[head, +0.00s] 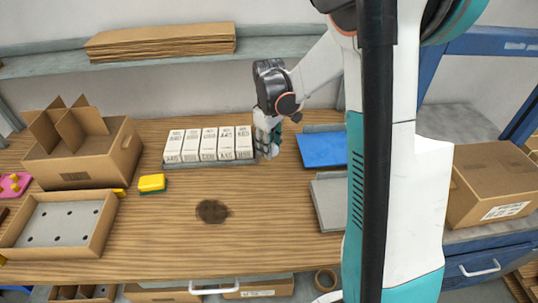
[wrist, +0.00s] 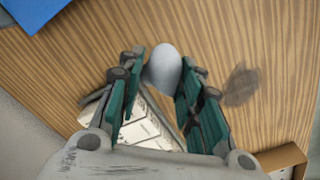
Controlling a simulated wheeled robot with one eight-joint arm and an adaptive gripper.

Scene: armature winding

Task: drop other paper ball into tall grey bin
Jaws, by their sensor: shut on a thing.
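A pale grey-white paper ball (wrist: 163,66) sits between the fingertips of my gripper (wrist: 167,75) in the wrist view. The gripper is shut on it, above the wooden tabletop. In the head view my gripper (head: 268,147) hangs just right of the row of white boxes, near the back of the table; the ball is too small to make out clearly there. I see no tall grey bin in either view.
White boxes (head: 209,143) stand in a row on a grey tray. A blue tray (head: 322,149) and a grey tray (head: 329,203) lie to the right. A yellow sponge (head: 152,183), a divided carton (head: 87,157) and a dark stain (head: 212,211) are left and front.

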